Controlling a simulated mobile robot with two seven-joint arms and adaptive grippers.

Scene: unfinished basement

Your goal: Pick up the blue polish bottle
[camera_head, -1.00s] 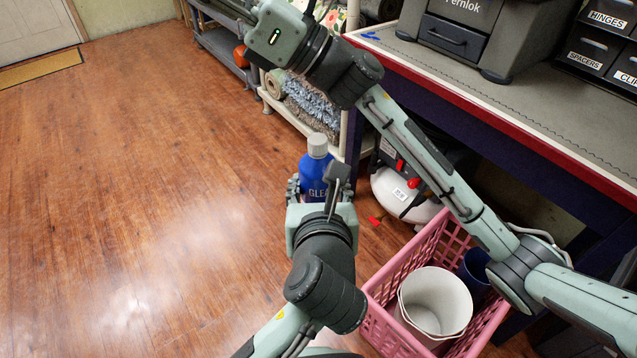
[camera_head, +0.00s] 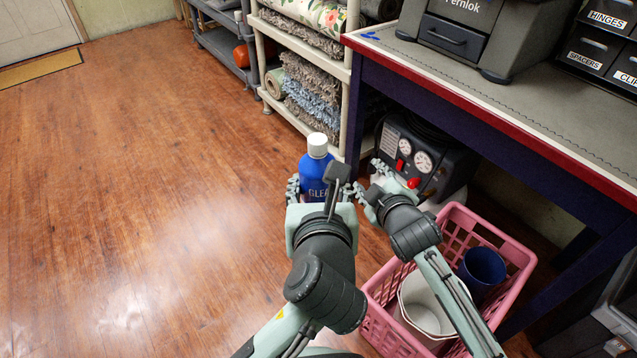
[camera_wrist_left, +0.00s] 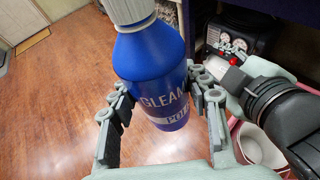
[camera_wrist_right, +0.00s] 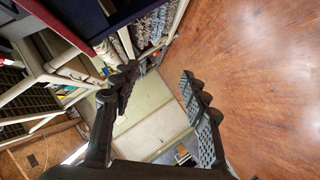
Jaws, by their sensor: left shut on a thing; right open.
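The blue polish bottle (camera_head: 313,168) has a white cap and stands upright in my left gripper (camera_head: 320,188). The left wrist view shows the bottle (camera_wrist_left: 155,70) between the two fingers of my left gripper (camera_wrist_left: 165,110), which is shut on it. Its label reads "GLEAM" and "PO…", the rest hidden. My right gripper (camera_head: 370,188) is just right of my left gripper, apart from the bottle. In the right wrist view my right gripper (camera_wrist_right: 158,85) is open with nothing between its fingers.
A pink basket (camera_head: 375,318) with a white bucket (camera_head: 415,300) and a blue cup (camera_head: 483,268) stands at the lower right. A workbench (camera_head: 480,95) with a compressor (camera_head: 425,150) under it is on the right. A shelf (camera_head: 345,75) stands behind. The floor (camera_head: 140,200) at left is clear.

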